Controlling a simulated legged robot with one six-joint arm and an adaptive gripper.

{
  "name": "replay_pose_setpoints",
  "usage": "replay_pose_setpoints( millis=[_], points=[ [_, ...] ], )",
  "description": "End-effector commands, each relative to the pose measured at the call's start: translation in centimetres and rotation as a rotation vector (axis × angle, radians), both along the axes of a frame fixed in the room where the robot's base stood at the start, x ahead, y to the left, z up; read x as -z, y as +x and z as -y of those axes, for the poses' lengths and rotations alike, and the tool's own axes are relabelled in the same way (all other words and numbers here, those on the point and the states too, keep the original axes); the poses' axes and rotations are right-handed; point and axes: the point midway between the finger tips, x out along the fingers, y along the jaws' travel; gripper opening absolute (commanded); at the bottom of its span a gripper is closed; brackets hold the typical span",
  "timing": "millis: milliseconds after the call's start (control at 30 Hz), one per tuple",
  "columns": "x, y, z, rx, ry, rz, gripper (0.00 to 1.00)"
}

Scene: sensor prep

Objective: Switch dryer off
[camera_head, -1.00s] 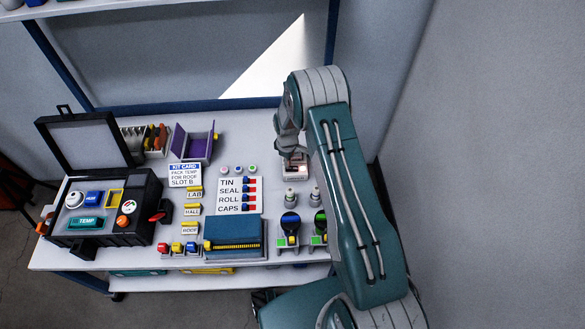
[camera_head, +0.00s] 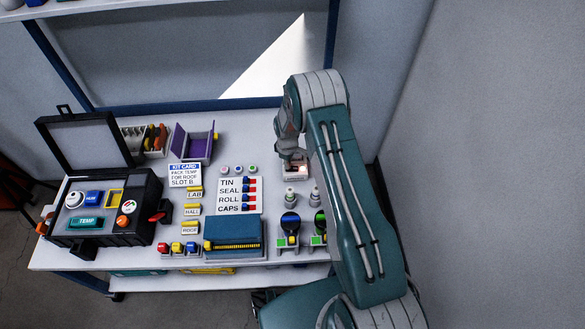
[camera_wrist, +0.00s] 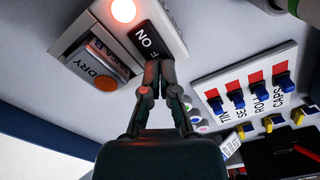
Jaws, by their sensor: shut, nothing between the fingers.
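The dryer (camera_wrist: 85,45) is a pale box in the wrist view, with a lit orange-red lamp (camera_wrist: 123,10) and a black rocker switch (camera_wrist: 148,40). The switch shows ON and part of a second word, which my fingers cover. A grey and orange piece labelled DRY (camera_wrist: 103,62) sits beside the switch. My gripper (camera_wrist: 158,68) is shut and empty, with its fingertips at the covered end of the switch. I cannot tell if they touch it. In the head view the dryer (camera_head: 296,171) is partly hidden by my arm, with a reddish glow.
Left of the dryer are the board of labelled switches (camera_head: 239,194), a blue box (camera_head: 233,229) and an open black case (camera_head: 146,193). A grey wall rises at the right.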

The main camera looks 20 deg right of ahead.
Motion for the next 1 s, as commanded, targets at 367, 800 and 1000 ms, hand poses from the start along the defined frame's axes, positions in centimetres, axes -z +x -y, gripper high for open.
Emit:
replay_pose_setpoints(
  millis=[367,800,1000],
  points=[
    [0.5,0.0,0.0,0.000,0.000,0.000,0.00],
    [0.8,0.0,0.0,0.000,0.000,0.000,0.00],
    [-0.5,0.0,0.0,0.000,0.000,0.000,0.00]
  ],
)
